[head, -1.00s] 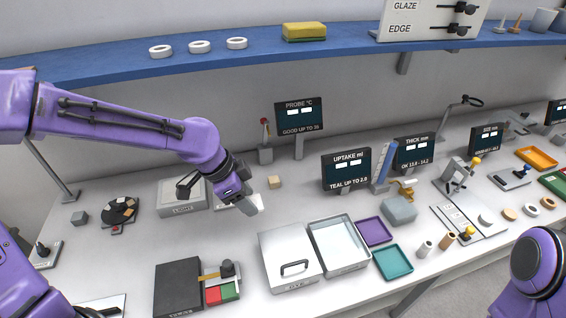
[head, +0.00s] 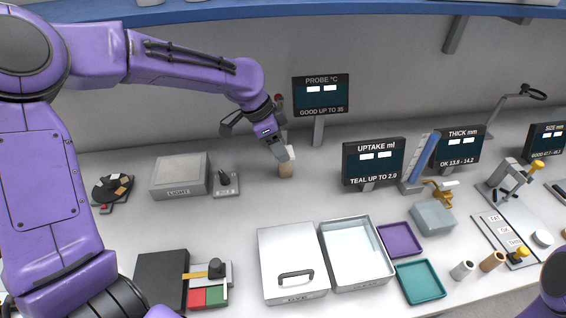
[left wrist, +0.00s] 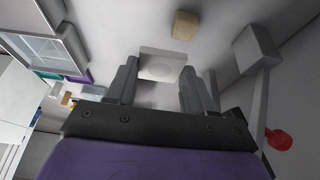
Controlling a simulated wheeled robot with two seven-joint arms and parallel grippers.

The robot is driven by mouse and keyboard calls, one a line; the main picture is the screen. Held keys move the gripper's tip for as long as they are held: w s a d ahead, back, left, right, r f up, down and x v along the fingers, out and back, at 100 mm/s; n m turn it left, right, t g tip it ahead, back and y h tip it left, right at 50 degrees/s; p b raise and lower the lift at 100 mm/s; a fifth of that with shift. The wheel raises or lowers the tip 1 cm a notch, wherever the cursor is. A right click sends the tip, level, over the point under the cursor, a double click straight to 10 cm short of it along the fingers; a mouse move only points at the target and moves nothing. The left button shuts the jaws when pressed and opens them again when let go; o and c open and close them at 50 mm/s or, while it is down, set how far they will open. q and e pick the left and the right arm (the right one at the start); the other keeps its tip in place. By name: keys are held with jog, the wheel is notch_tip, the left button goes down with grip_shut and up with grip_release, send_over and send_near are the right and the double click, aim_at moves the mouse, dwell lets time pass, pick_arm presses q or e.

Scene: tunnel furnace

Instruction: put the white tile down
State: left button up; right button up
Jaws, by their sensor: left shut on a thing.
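My left gripper (head: 283,153) is shut on the white tile (left wrist: 160,66), whose face with a faint round mark shows between the two fingers in the left wrist view, where the gripper shows too (left wrist: 160,88). In the head view a pale edge of the tile (head: 291,152) shows at the fingertips, and the fingers hide part of it. A small tan block (head: 286,171) is just below the fingertips in the picture. The same block (left wrist: 185,25) lies apart from the tile in the left wrist view. My right gripper is out of view.
The probe display (head: 320,95) stands behind the gripper, the uptake display (head: 373,162) to its right. A lidded metal box (head: 290,263), a metal tray (head: 386,262), a purple tray (head: 401,224) and a teal tray (head: 420,296) are nearer.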

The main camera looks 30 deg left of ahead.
aim_at(286, 167)
pick_arm(q)
jog(key=w+f, duration=0.1)
jog(key=f, duration=0.1)
jog(key=w+f+p, duration=0.1)
jog(key=f, duration=0.1)
jog(key=w+a+f, duration=0.1)
jog(key=f, duration=0.2)
jog(key=shift+w+a+f+p, duration=0.1)
jog(key=shift+w+p, duration=0.15)
jog(key=shift+p, duration=0.05)
jog(key=shift+f, duration=0.4)
jog(key=shift+a, duration=0.1)
jog(key=shift+s, duration=0.1)
jog(key=shift+f, duration=0.15)
jog(key=o, duration=1.1)
jog(key=shift+o, duration=0.2)
